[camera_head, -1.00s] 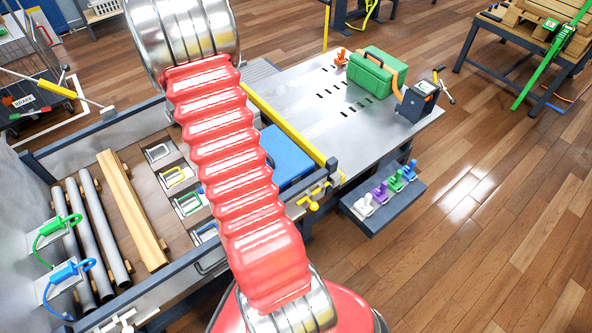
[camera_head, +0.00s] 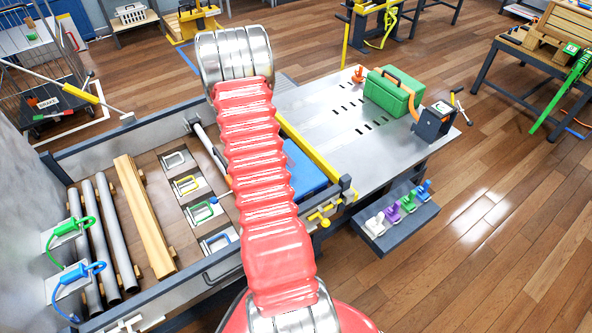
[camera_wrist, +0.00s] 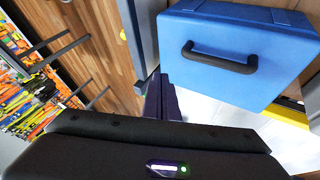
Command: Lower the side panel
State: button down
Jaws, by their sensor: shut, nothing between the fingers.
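A flat bed has raised grey side panels. The near side panel (camera_head: 190,289) stands upright along the near edge, partly hidden by my red arm. A yellow latch (camera_head: 322,215) sits near its right end and a white latch (camera_head: 127,324) near its left end. A grab handle (camera_head: 222,273) is on it. The far side panel (camera_head: 120,137) is also upright. My gripper is hidden behind my arm in the head view. In the wrist view my gripper (camera_wrist: 162,92) is shut and empty, left of a blue box (camera_wrist: 225,85) with a black handle.
Pipes (camera_head: 107,235) and a wooden beam (camera_head: 146,218) lie in the bed. A yellow bar (camera_head: 308,150) crosses it. A green case (camera_head: 388,97) stands on the grey deck (camera_head: 330,120). A shelf with coloured pieces (camera_head: 400,222) juts out at right.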

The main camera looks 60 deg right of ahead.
jog(key=x, duration=0.8)
jog(key=shift+s+f, duration=0.2)
jog(key=shift+f, duration=0.05)
jog(key=shift+s+a+f, duration=0.15)
jog(key=shift+s+a, duration=0.15)
jog(key=shift+s, duration=0.3)
jog(key=shift+s+a+f, duration=0.1)
jog(key=shift+s+a, duration=0.2)
jog(key=shift+s, duration=0.35)
jog(key=shift+s+a, duration=0.4)
jog(key=shift+s, duration=0.25)
jog(key=shift+a, duration=0.15)
jog(key=shift+r, duration=0.1)
